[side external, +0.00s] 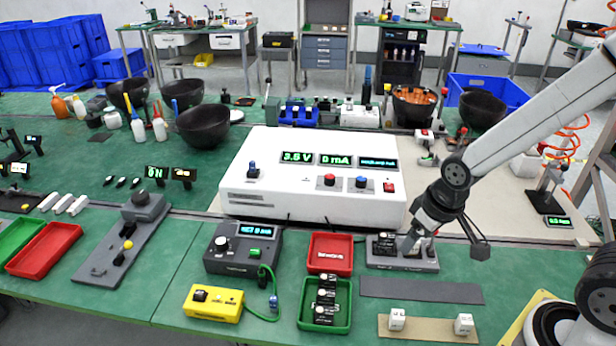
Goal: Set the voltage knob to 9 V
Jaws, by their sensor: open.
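The white power supply box (310,205) stands in the middle of the bench. Its voltage display (297,157) reads about 3.8 V, and the display beside it (336,160) reads 0 mA. A red knob (329,181) and a blue knob (361,183) sit below the displays; their labels are too small to read, so I cannot tell which one sets voltage. The arm partly hides the fixture.
A red switch (389,188) and a dark blue-topped part (253,169) are also on the box. A grey meter (243,248), a red tray (331,252), a green tray (325,306) and a yellow box (213,303) stand in front. Black bowls (203,126) stand behind.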

